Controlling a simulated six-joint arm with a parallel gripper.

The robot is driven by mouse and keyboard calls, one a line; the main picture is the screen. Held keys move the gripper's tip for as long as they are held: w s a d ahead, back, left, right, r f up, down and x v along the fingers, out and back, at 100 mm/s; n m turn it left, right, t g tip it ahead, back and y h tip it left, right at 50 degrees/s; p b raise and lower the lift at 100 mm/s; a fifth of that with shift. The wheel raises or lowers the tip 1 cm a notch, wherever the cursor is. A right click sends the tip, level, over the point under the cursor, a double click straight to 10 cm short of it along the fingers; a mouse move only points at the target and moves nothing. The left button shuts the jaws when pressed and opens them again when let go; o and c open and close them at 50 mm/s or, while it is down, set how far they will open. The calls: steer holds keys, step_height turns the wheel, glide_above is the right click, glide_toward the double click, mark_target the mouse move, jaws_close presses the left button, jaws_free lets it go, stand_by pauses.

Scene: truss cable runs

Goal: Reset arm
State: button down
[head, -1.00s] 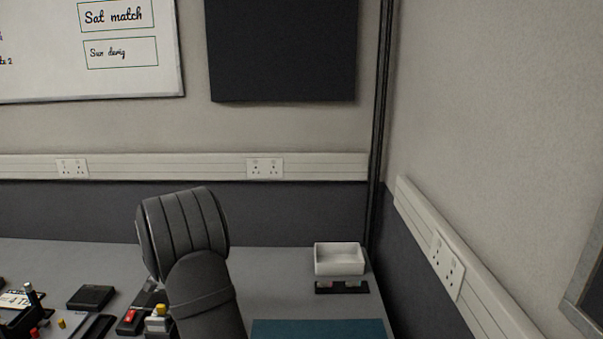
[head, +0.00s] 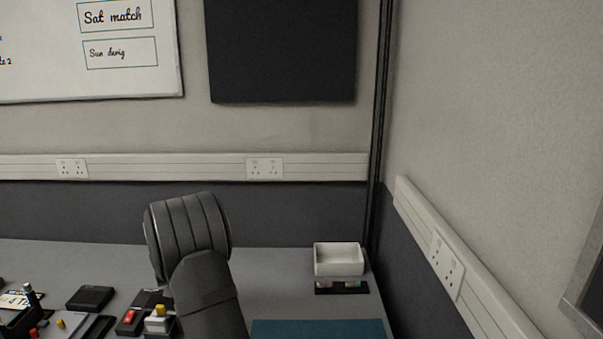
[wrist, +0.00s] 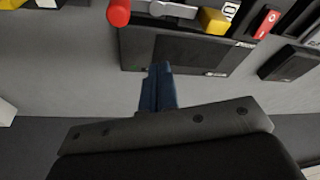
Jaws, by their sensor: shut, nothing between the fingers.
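My gripper (wrist: 158,84) shows in the wrist view with its two dark blue fingers together and nothing between them. Its fingertips point toward a dark plate (wrist: 178,50) on the grey bench; I cannot tell the gap between them. In the head view only my dark arm link shows, in front of the bench; the gripper itself is out of that view.
A teal mat (head: 320,330) lies at the front. A red switch (wrist: 268,22) and a yellow knob (wrist: 214,20) are near the plate. A black box (head: 90,298) sits left. Walls bound the back and right.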

steer(key=n, duration=0.1)
steer(key=a+n, duration=0.1)
steer(key=w+n+y, duration=0.1)
steer(key=shift+a+f+n, duration=0.25)
steer(key=shift+f+n, duration=0.15)
steer(key=shift+w+a+r, duration=0.4)
steer(key=shift+w+a, duration=0.1)
steer(key=shift+a, duration=0.05)
steer(key=shift+v, duration=2.75)
steer(key=shift+f, duration=0.2)
